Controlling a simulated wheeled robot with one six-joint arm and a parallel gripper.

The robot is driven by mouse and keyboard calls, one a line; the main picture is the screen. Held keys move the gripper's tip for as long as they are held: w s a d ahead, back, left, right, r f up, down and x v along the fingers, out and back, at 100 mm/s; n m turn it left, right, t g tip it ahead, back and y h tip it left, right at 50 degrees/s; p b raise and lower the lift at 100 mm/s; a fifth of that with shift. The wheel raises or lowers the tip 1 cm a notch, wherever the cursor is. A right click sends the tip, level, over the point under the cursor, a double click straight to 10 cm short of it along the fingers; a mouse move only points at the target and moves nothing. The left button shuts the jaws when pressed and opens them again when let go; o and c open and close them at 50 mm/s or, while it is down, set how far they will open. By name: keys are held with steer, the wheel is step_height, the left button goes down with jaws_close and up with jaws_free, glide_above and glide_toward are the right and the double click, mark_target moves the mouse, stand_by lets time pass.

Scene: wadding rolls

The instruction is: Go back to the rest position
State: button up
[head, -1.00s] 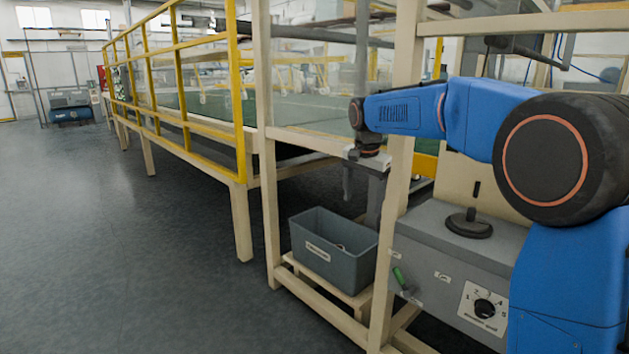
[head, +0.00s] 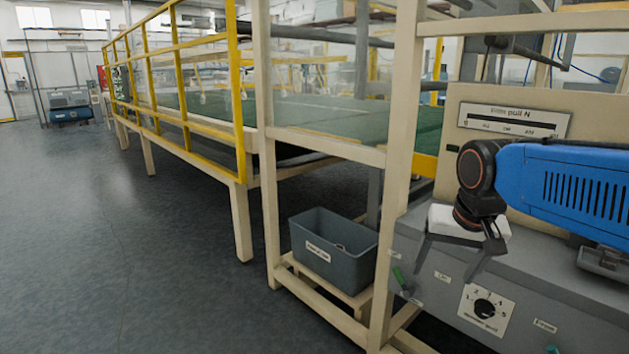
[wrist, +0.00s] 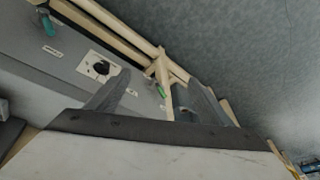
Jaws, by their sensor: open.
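My gripper (head: 446,272) hangs from the blue arm in front of the grey control box, at the right of the head view. Its two dark fingers are spread apart and point down, with nothing between them. In the wrist view the fingers (wrist: 160,100) also stand apart. The grey box (head: 430,305) with its numbered dial (head: 485,308) lies beyond them. I cannot tell whether the fingers touch the box.
A grey labelled bin (head: 335,272) sits on a low beige frame left of the box. A beige post (head: 395,180) stands between bin and gripper. A gauge panel (head: 514,120) rises behind the arm. Open floor (head: 100,240) lies at the left.

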steer(key=s+d+f+n, duration=0.1)
steer(key=s+f, duration=0.4)
steer(key=s, duration=0.2)
steer(key=s+d+f+n+t, duration=0.1)
steer(key=s+f, duration=0.4)
steer(key=s, duration=0.2)
steer(key=shift+s+d+n, duration=0.35)
steer(key=shift+s+n, duration=0.05)
steer(key=shift+r, duration=0.1)
steer(key=shift+c, duration=0.7)
